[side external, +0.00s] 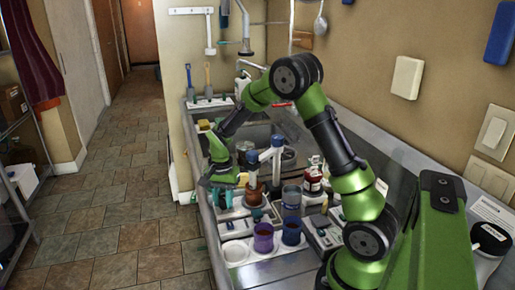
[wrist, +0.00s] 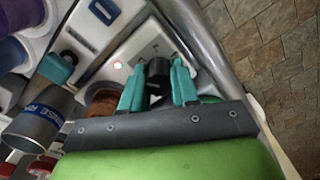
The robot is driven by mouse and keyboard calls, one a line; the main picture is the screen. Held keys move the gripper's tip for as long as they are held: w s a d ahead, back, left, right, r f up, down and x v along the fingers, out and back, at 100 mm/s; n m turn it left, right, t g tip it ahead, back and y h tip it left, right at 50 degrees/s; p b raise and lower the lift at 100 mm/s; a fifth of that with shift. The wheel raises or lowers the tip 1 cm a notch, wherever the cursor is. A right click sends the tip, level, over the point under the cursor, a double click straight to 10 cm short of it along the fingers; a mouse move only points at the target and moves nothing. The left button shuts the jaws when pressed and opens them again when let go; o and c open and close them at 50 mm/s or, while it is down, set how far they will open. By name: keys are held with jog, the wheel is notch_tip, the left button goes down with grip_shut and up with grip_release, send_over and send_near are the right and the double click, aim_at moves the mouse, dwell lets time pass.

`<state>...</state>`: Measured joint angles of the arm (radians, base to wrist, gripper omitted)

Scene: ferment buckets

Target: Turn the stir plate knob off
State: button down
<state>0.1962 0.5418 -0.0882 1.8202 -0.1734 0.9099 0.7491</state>
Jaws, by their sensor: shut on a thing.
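The stir plate (wrist: 140,48) is a pale flat unit in the wrist view, with a small lit reddish spot on its face. Its black knob (wrist: 158,72) stands between the teal fingers of my gripper (wrist: 159,80), which is shut on it from both sides. In the side external view my gripper (side external: 222,198) is low at the left edge of the bench, beside a brown vessel (side external: 253,192). The knob is hidden by the gripper in that view. Which way the knob points is not clear.
A purple cup (side external: 263,238) and a blue cup (side external: 291,231) stand nearer the camera on the bench. A grey labelled cup (wrist: 40,118) and a teal-topped item (wrist: 57,68) are left of the gripper in the wrist view. The metal bench edge (wrist: 212,55) runs close by, with open floor beyond.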

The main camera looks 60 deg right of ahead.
aim_at(223, 197)
jog(key=n, duration=0.5)
jog(key=shift+n, duration=0.3)
jog(key=n, duration=0.5)
jog(key=shift+n, duration=0.3)
dwell(0.3)
jog(key=c, duration=0.8)
grip_release()
jog(key=shift+c, duration=0.2)
notch_tip(223, 197, up, 17)
jog(key=shift+w, duration=0.1)
